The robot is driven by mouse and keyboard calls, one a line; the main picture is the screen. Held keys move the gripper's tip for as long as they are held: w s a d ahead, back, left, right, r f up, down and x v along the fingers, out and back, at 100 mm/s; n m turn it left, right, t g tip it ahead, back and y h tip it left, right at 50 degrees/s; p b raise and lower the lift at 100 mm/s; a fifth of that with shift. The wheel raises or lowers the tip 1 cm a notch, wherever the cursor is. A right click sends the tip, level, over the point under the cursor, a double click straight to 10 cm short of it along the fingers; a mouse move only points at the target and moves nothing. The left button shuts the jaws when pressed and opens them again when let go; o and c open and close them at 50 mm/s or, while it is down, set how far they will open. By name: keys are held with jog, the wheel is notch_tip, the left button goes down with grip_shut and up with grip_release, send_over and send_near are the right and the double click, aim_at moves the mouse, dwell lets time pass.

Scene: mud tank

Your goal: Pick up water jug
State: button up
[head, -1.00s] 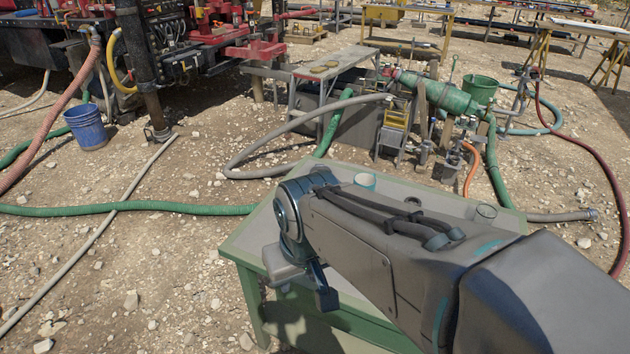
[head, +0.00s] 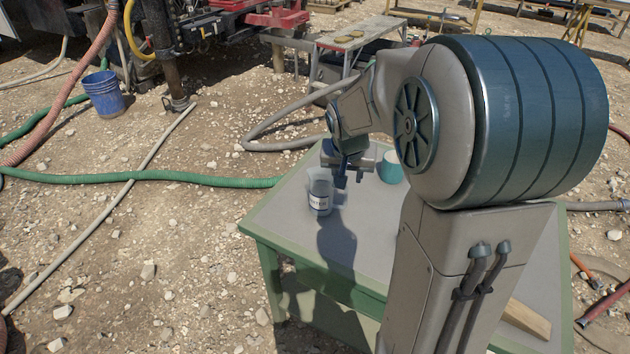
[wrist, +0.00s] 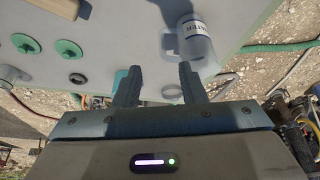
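The water jug (head: 319,192) is a clear, greyish container with a white label, standing upright near the table's left back corner. In the wrist view the jug (wrist: 197,48) is at upper right with its "WATER" label and a handle on its left side. My gripper (head: 349,178) is just right of and above the jug, fingers pointing down. In the wrist view my gripper (wrist: 159,70) has its two fingers spread apart with nothing between them. The right finger's tip is close to the jug's lower part; I cannot tell whether they touch.
A teal cup (head: 391,167) stands right of the gripper on the green-edged table (head: 290,222). A wooden block (head: 527,319) lies near the front right. Green discs (wrist: 68,48) lie on the table in the wrist view. A green hose (head: 200,180) runs along the ground to the left.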

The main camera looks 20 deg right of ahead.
notch_tip(320, 180, down, 2)
jog(key=w+d, duration=0.2)
jog(key=w, duration=0.1)
send_over(345, 195)
jog(key=s, duration=0.2)
jog(key=shift+m, duration=0.4)
jog(key=f, duration=0.7)
jog(key=shift+a+f+b, duration=0.25)
jog(key=shift+f+b, duration=0.05)
jog(key=shift+b, duration=0.1)
jog(key=shift+x, duration=2.65)
jog(key=shift+a, duration=0.2)
grip_shut()
